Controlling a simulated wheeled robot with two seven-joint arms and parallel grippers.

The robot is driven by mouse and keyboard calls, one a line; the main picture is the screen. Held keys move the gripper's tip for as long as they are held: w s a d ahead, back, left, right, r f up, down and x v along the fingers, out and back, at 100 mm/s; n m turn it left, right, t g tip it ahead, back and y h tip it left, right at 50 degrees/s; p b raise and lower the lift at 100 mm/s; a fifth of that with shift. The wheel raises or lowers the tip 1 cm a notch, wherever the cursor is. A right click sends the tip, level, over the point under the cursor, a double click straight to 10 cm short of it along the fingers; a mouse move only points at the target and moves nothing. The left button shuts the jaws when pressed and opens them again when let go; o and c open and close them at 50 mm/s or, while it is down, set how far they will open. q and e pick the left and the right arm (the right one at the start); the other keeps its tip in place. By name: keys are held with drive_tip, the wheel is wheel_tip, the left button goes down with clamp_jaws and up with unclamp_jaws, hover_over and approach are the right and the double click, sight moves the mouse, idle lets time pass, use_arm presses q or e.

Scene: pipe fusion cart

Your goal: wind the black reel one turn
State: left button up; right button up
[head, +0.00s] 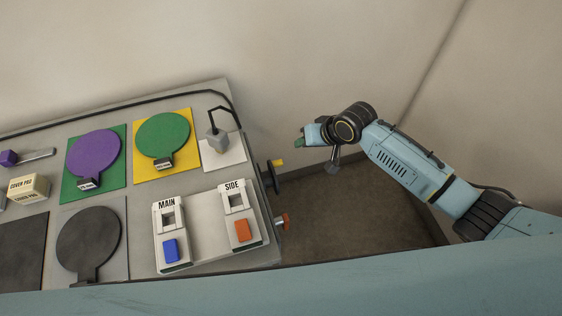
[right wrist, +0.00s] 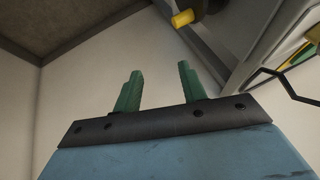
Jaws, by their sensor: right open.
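The black reel (head: 270,177) is mounted on the right end of the cart and shows edge-on in the head view. Its yellow handle (head: 277,162) sticks out to the right. In the right wrist view, part of the reel (right wrist: 208,5) and the yellow handle (right wrist: 182,19) show at the top, past the fingertips. My right gripper (head: 299,142) is to the right of the reel, apart from it, with fingers pointing left. Its green fingers (right wrist: 160,72) are open, with nothing between them. My left gripper is not in view.
An orange-handled knob (head: 282,221) sticks out of the same cart end, nearer me. The cart top (head: 140,190) carries MAIN and SIDE switch boxes (head: 205,225), coloured discs and a grey block with a black wire loop (head: 217,138). Open floor (head: 350,225) lies right of the cart.

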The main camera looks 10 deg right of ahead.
sight(279, 162)
wheel_tip(279, 162, up, 3)
drive_tip(key=a+m+g+b, duration=0.3)
drive_tip(key=m+g, duration=0.1)
drive_tip(key=m, duration=1.3)
drive_tip(key=shift+y, duration=0.4)
drive_tip(key=b+x, duration=0.4)
drive_tip(key=x, duration=0.8)
drive_tip(key=shift+w+f, duration=0.15)
drive_tip(key=shift+f, duration=0.3)
drive_tip(key=shift+n, duration=0.3)
drive_tip(key=shift+c, duration=0.2)
